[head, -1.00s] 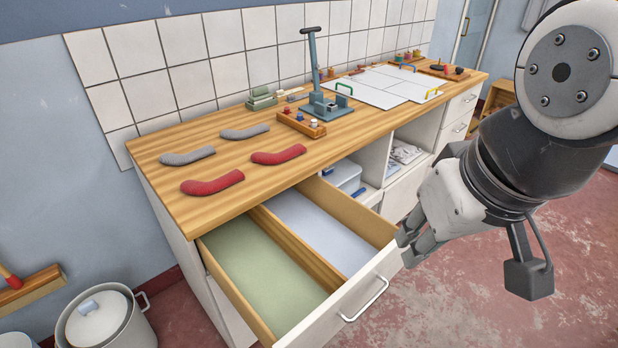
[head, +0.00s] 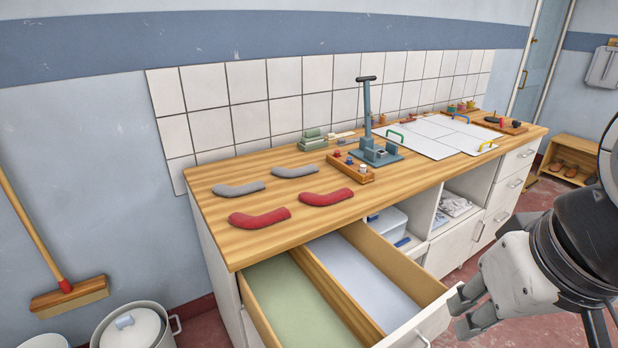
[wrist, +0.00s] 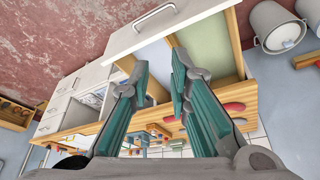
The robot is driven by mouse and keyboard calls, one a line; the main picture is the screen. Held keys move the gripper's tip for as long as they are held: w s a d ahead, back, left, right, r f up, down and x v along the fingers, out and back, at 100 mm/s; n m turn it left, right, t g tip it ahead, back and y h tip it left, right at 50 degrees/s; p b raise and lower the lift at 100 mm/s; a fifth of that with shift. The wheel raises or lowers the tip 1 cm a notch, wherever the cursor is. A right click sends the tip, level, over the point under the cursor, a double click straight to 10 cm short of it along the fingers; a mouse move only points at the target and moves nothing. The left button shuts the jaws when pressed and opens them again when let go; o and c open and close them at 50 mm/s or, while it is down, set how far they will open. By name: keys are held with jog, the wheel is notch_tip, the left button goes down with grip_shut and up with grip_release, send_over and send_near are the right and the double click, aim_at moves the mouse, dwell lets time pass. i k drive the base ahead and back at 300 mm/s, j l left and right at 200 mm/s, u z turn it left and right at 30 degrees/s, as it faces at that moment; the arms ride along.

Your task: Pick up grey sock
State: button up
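Two grey socks lie flat on the wooden counter: a left grey sock (head: 238,190) and a right grey sock (head: 295,171). Two red socks lie in front of them, a left red sock (head: 259,218) and a right red sock (head: 326,197). My gripper (head: 455,307) is in front of the open drawer's right front corner, well away from the socks. In the wrist view the two fingers (wrist: 160,62) are apart with nothing between them. There the grey socks cannot be made out clearly.
The open drawer (head: 322,296) juts out below the counter, with a green and a pale blue compartment. A press with an upright handle (head: 367,105) and a small wooden tray (head: 346,170) stand right of the socks. A pot (head: 133,330) and a broom (head: 68,290) are at left.

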aim_at(279, 171)
jog(key=i+j, duration=0.1)
jog(key=j, duration=0.25)
jog(key=i+j+z, duration=0.15)
jog(key=j, duration=0.2)
jog(key=i+j, duration=0.1)
jog(key=j, duration=0.3)
jog(key=i+j+z, duration=0.15)
jog(key=j, duration=0.2)
jog(key=i+j+z, duration=0.1)
jog(key=i+j, duration=0.25)
jog(key=i+j+z, duration=0.1)
jog(key=i+j, duration=0.2)
jog(key=j, duration=0.3)
